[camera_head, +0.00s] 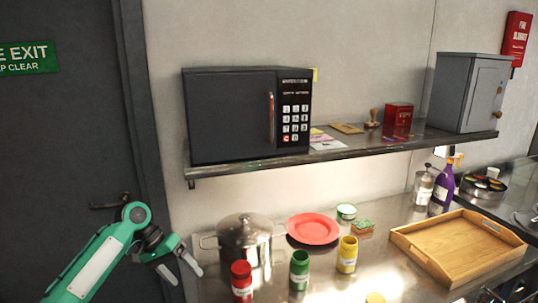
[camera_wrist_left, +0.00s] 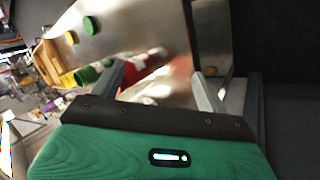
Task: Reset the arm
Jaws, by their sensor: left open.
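My left arm comes in from the left in the head view, in front of the dark door. My left gripper (camera_head: 180,270) is open and empty, a little left of the steel pot (camera_head: 243,240). In the left wrist view its two fingers (camera_wrist_left: 160,88) stand apart with nothing gripped between them. Beyond them the metal counter and a blurred red thing (camera_wrist_left: 145,70) show. I do not see my right gripper.
Red (camera_head: 241,281), green (camera_head: 299,269) and yellow (camera_head: 347,254) jars stand on the counter near a red plate (camera_head: 313,229). A wooden tray (camera_head: 460,248) lies at right. A shelf (camera_head: 250,164) bearing a microwave (camera_head: 230,115) and a grey safe (camera_head: 470,93) hangs above.

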